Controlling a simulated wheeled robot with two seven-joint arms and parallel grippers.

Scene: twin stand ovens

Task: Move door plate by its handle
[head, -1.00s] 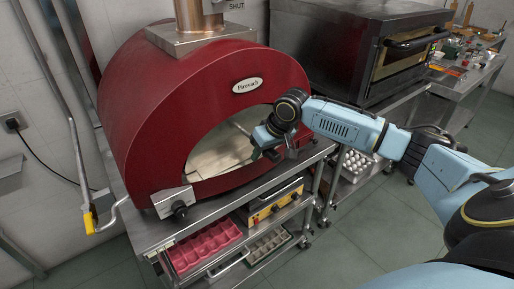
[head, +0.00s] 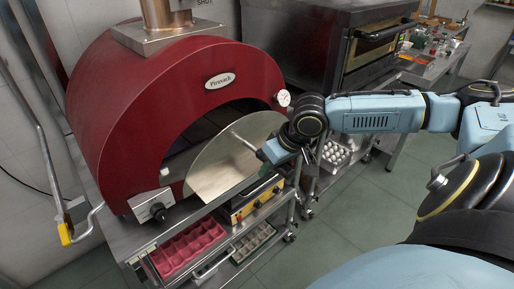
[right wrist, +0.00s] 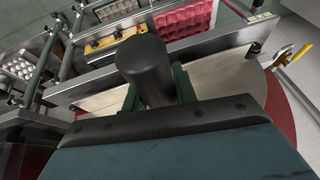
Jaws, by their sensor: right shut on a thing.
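The door plate (head: 222,165) is a pale metal half-round sheet in front of the red oven's mouth, tilted, with the dark opening showing behind and above it. My right gripper (head: 272,155) is at the plate's right side, shut on its handle. In the right wrist view the handle is a thick dark cylinder (right wrist: 146,66) between the green fingers, with the pale plate (right wrist: 222,74) beyond it. The fingers hide part of the handle. My left gripper is not in view.
The red oven (head: 130,95) stands on a steel stand (head: 118,238). Below are pink trays (head: 187,246) and a yellow-fronted device (head: 250,200). A lever with a yellow grip (head: 66,233) is at left. A dark steel oven (head: 320,45) stands behind. Floor is clear at right.

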